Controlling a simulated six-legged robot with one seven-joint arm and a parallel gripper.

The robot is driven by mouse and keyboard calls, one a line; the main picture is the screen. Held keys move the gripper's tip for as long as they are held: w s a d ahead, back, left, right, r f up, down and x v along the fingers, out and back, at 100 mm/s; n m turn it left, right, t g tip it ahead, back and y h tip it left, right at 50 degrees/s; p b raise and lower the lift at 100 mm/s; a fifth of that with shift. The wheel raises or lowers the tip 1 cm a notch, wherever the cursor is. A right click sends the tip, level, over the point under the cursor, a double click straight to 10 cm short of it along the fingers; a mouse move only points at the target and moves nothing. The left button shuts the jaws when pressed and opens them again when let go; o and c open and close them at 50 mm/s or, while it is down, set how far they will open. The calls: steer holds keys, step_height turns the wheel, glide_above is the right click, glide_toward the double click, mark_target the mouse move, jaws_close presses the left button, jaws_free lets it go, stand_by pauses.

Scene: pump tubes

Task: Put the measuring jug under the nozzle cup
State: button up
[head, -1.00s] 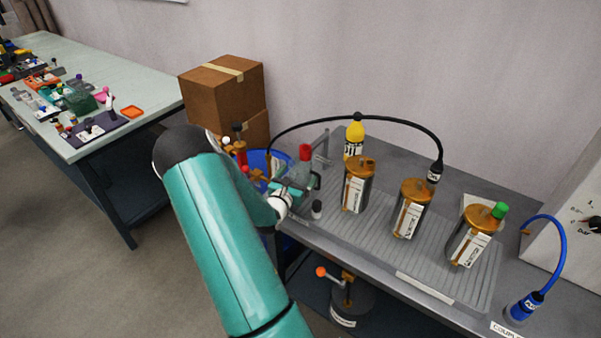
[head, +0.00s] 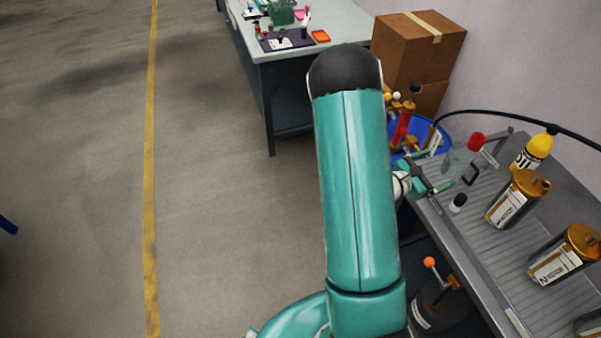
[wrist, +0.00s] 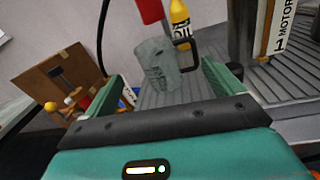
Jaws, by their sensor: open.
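The measuring jug (head: 459,160) is grey and see-through with a dark handle; it stands on the ribbed bench top near its left end. A red cup-shaped piece (head: 476,141), which looks like the nozzle cup, shows just above it by a grey bracket. My gripper (head: 433,172) is open at the bench edge, its green fingers pointing at the jug. In the wrist view the jug (wrist: 160,66) appears between the two fingertips, slightly ahead, its handle to the right, with the red piece (wrist: 150,10) above. Whether a finger touches the jug I cannot tell.
A yellow oil bottle (head: 533,152) stands behind. A blue bin (head: 443,138) is at the left end.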

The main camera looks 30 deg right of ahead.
steer(key=a+r+m+t+y, duration=0.2)
steer(key=a+r+m+y, duration=0.3)
steer(key=a, duration=0.9)
steer(key=a+r+m+t+y, duration=0.2)
steer(key=a+r+m+y, duration=0.3)
steer(key=a+r, duration=0.5)
steer(key=a+r+m+t+y, duration=0.2)
steer(key=a+r+m+y, duration=0.4)
steer(key=a, duration=1.4)
steer(key=shift+s+a+r+t+y, duration=0.2)
steer(key=shift+s+r+t+y, duration=0.15)
steer(key=shift+r+y, duration=0.5)
steer(key=shift+f, duration=0.2)
